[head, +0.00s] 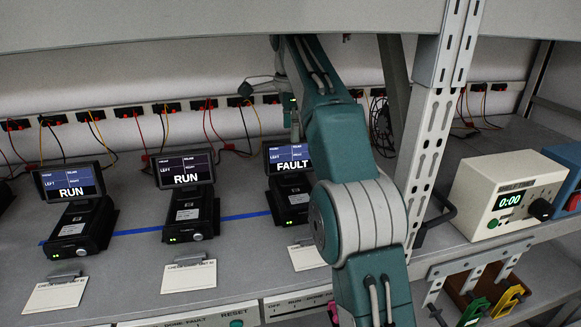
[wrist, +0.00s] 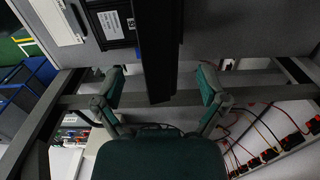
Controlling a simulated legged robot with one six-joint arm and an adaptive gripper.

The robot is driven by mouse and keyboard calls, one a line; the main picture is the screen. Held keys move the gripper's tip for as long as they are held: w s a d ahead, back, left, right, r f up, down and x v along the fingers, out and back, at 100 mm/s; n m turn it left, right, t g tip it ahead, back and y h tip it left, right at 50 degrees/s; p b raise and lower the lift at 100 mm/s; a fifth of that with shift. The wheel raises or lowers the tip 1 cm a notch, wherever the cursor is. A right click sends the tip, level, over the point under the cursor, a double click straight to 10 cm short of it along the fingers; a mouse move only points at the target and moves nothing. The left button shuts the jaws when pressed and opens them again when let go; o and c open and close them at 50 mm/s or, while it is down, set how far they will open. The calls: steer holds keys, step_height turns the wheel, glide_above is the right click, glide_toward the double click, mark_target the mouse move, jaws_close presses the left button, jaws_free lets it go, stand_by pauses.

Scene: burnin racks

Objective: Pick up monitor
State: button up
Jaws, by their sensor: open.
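Three small monitors stand in a row on the grey shelf in the head view. The left monitor (head: 68,183) and the middle monitor (head: 185,170) read RUN. The right monitor (head: 288,157) reads FAULT, and my arm partly hides its right side. My gripper (head: 272,98) is just above and behind the FAULT monitor's top edge, partly hidden by my arm. In the wrist view my gripper (wrist: 162,78) is open, its two fingers wide apart. A dark upright slab (wrist: 160,45) shows between them, probably a monitor seen edge-on; contact is not visible.
A slotted upright post (head: 430,130) stands close right of my arm. Beyond it is a cream timer box (head: 508,195) reading 0:00. The upper shelf (head: 200,20) limits room overhead. Wired red-and-black connectors (head: 130,112) line the back. White cards (head: 188,277) lie along the front.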

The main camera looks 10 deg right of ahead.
mark_target(291, 159)
steer(key=shift+f, duration=3.3)
steer(key=shift+f, duration=0.2)
steer(key=c, duration=1.3)
steer(key=shift+o, duration=0.2)
